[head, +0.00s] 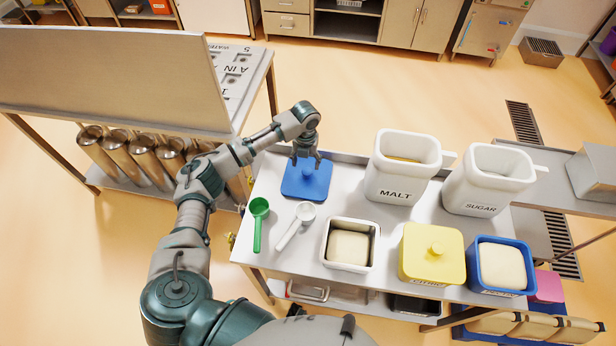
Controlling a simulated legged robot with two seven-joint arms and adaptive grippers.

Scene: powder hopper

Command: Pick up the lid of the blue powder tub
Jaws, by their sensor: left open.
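The blue lid (303,184) lies flat at the back left of the steel table, apart from its tub. My left gripper (306,162) is open and points down over the lid, with its fingers around or just above the middle knob. The fingers hide the knob, so I cannot tell whether they touch it. The blue powder tub (477,283) stands uncovered at the front right of the table with pale powder inside. My right gripper is not in view.
A green scoop (258,222) and a white scoop (296,225) lie just in front of the lid. A white tub (328,257) stands open, beside a yellow-lidded tub (431,252). The MALT container (393,184) and SUGAR container (480,197) stand at the back right.

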